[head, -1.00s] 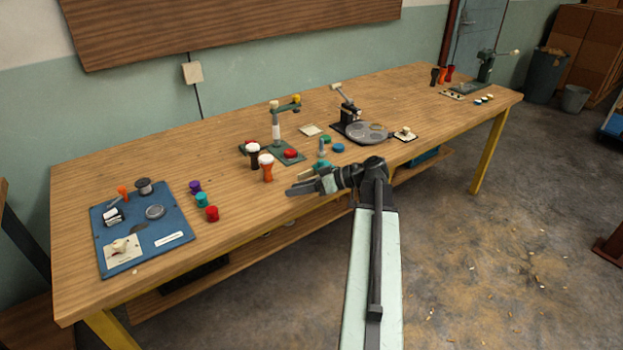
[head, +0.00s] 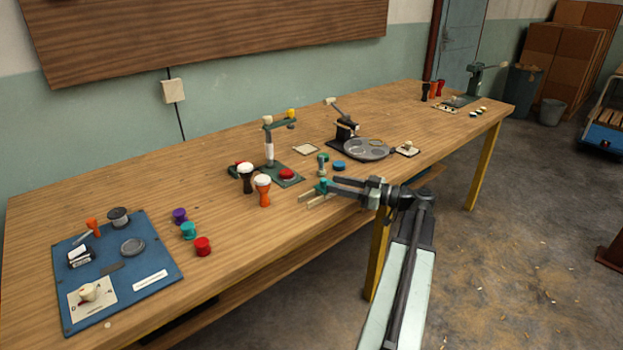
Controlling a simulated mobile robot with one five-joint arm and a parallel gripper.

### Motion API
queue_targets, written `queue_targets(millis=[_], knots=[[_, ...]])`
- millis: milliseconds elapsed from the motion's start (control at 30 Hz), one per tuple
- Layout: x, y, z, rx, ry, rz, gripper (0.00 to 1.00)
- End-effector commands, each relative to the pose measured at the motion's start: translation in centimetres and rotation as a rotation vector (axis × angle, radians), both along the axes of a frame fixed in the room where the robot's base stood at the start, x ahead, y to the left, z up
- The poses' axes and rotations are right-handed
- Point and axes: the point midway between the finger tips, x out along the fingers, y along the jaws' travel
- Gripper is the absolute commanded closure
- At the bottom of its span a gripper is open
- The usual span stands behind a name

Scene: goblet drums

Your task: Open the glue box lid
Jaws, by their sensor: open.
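No box is clearly marked as the glue box at this distance. A small black-and-white box (head: 81,256) sits on the blue board (head: 150,258) at the left end of the bench; I cannot tell whether it is the glue box or how its lid stands. My gripper (head: 325,186) is open, its fingers pointing left over the bench's front edge. It is far to the right of the blue board. A small teal piece shows by the fingertips; I see no object held.
Orange and black goblet drums (head: 263,190) stand left of my gripper, by a green stand (head: 285,175). A black press with a grey round plate (head: 365,149) is behind it. Purple, teal and red cups (head: 203,246) stand beside the board.

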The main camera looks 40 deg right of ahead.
Motion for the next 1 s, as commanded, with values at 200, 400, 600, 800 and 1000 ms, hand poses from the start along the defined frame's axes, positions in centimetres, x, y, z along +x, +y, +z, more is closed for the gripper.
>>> queue_targets(millis=[200, 400, 600, 800, 1000], knots=[[1.3, 0.5, 0.0, 0.000, 0.000, 0.000, 0.59], [4.7, 2.0, 0.0, 0.001, 0.001, -0.001, 0.59], [6.7, 2.7, 0.0, 0.000, 0.001, -0.005, 0.59], [6.9, 2.8, 0.0, 0.000, 0.001, -0.006, 0.59], [6.9, 2.8, 0.0, 0.000, 0.001, -0.007, 0.92]])
